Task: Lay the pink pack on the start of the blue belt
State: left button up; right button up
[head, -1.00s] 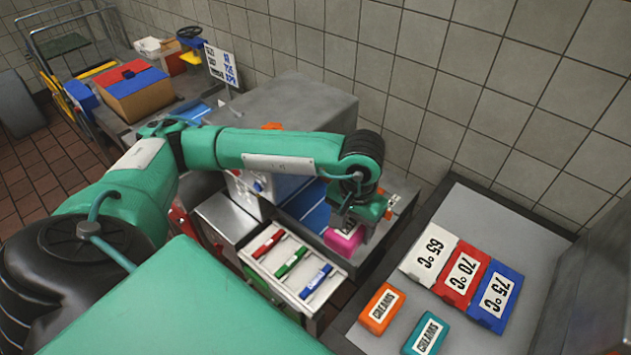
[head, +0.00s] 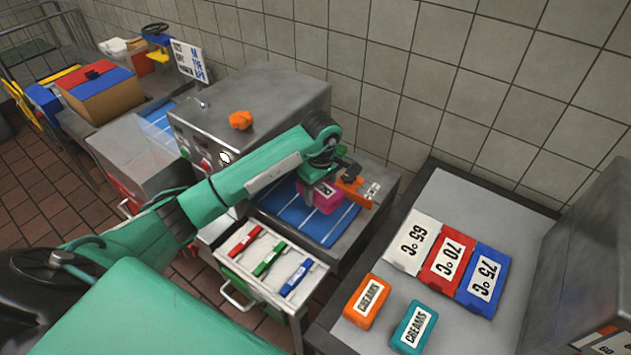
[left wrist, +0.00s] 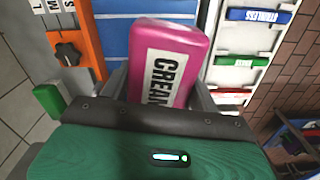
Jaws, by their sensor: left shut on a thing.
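The pink pack (head: 322,193), labelled CREAMS, is held in my left gripper (head: 318,187) over the near end of the blue belt (head: 293,214). In the left wrist view the pack (left wrist: 168,58) sits between the two fingers, with the blue belt (left wrist: 117,38) behind it. I cannot tell whether the pack's underside touches the belt. The belt runs into the grey machine (head: 262,100). My right gripper does not show.
An orange panel with a dark knob (head: 352,189) stands beside the belt's end. A drawer (head: 262,262) with red, green and blue bars is in front.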

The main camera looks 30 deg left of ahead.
aim_at(316, 218)
pick_arm(q)
jog(key=shift+w+a+f+n, duration=0.1)
jog(key=shift+a+f+n, duration=0.45)
jog(key=shift+n, duration=0.35)
jog(key=shift+a+f, duration=0.15)
jog(key=shift+f+b, duration=2.25)
jog(key=shift+f, duration=2)
jog(key=o, duration=1.1)
jog(key=shift+r, duration=0.1)
